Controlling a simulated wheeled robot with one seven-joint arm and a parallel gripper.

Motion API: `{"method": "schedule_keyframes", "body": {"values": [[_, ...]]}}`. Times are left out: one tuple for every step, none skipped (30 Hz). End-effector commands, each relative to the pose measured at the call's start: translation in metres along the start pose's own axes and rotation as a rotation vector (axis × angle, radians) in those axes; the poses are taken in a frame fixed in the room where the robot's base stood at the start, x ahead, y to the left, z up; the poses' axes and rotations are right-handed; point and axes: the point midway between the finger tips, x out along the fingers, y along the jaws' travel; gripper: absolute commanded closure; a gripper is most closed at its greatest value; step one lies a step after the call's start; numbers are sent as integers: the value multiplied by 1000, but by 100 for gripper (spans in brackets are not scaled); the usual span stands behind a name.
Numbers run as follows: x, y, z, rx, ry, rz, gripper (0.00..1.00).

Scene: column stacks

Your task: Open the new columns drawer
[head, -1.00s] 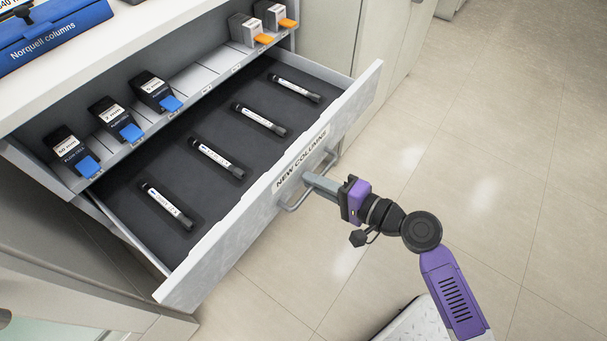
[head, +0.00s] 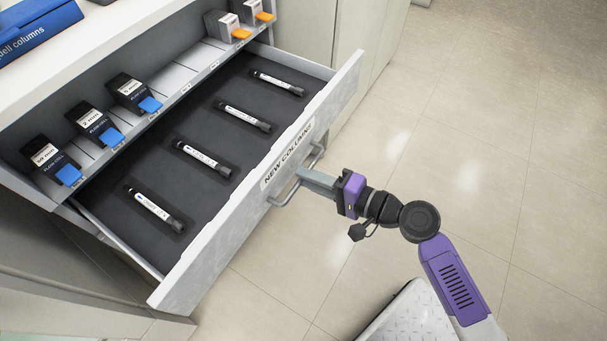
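The new columns drawer (head: 215,262) is pulled well out of the cabinet, its front labelled "NEW COLUMNS" (head: 289,158). Several black columns with white labels, such as the nearest column (head: 150,206), lie in a row on its dark liner. A grey bar handle (head: 284,200) is fixed to the drawer front. My gripper (head: 303,174) reaches the handle from the right, and its fingers look closed around the middle of the bar. The fingertips are partly hidden against the handle.
Above the drawer, a shelf (head: 172,108) holds flow cell boxes with blue tabs (head: 112,136) and orange tabs (head: 241,33). A blue Norquell columns box (head: 40,28) stands on the white top. The tiled floor (head: 470,130) to the right is clear.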

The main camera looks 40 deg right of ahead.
Motion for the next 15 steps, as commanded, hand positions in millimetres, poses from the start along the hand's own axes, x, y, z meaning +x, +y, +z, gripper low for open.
{"method": "schedule_keyframes", "body": {"values": [[-9,0,0,0,2,4,80],[-15,0,0,1,1,3,80],[-22,0,0,0,2,4,80],[-27,0,0,1,2,4,80],[-32,0,0,1,2,4,80],[-38,0,0,1,2,3,80],[-42,0,0,1,1,3,80],[-46,0,0,0,1,4,80],[-50,0,0,1,1,3,80],[-54,0,0,1,1,2,80],[-56,0,0,1,0,3,80],[-59,1,0,0,0,3,80],[-60,1,0,0,0,2,80],[-61,0,0,0,-1,2,80],[-62,0,0,0,-1,1,80]]}}
